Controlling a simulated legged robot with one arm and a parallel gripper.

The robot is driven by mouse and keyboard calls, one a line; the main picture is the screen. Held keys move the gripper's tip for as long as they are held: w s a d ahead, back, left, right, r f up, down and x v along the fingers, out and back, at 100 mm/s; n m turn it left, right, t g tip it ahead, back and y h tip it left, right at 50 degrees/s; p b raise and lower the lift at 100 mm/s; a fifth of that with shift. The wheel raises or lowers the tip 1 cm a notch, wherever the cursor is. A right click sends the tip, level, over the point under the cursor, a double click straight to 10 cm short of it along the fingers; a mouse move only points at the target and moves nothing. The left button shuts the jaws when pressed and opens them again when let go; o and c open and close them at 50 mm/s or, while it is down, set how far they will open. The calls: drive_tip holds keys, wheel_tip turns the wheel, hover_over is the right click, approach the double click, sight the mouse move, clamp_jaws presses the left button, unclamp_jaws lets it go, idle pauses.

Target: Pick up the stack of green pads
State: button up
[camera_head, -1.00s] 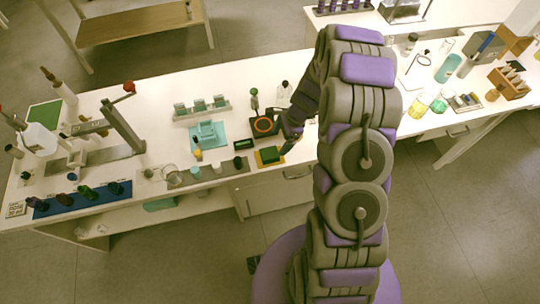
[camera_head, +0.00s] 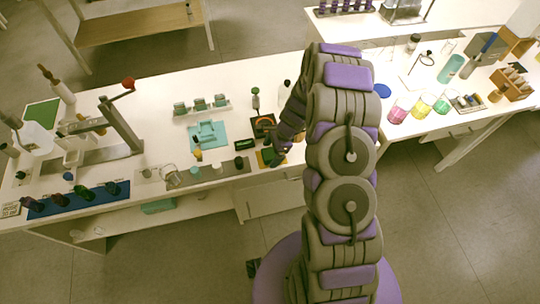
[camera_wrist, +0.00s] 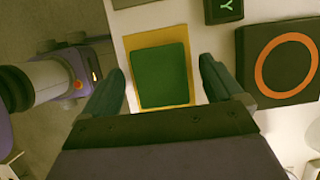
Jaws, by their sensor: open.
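The stack of green pads (camera_wrist: 161,74) lies on a yellow-orange base (camera_wrist: 134,58) near the table's front edge, in the upper middle of the wrist view. In the head view my arm hides most of it, and part of the yellow base (camera_head: 262,158) shows. My gripper (camera_wrist: 160,90) is open, with one dark finger on each side of the pads in the picture. I cannot tell how high the fingers are above the table. Nothing is held.
A black device with an orange ring (camera_wrist: 286,62) lies right of the pads. A small black display (camera_wrist: 222,10) is above them. A grey mat (camera_head: 215,172) with small cups lies to the left. The table's front edge runs close by.

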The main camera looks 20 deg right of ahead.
sight(268, 154)
drive_tip(key=shift+d, duration=0.45)
drive_tip(key=c, duration=0.7)
drive_tip(key=shift+a, duration=0.3)
drive_tip(key=c, duration=0.4)
drive_tip(key=shift+c, duration=0.2)
drive_tip(key=shift+d+r, duration=0.15)
drive_tip(key=shift+r, duration=0.35)
drive_tip(key=r+p, duration=0.1)
drive_tip(key=r, duration=0.2)
drive_tip(key=shift+s, duration=0.2)
drive_tip(key=s+d+r+p, duration=0.1)
drive_tip(key=s+d+p, duration=0.1)
drive_tip(key=s, duration=1.3)
drive_tip(key=shift+s+d, duration=0.15)
drive_tip(key=shift+d, duration=0.45)
drive_tip(key=o, duration=0.5)
drive_tip(key=c, duration=0.4)
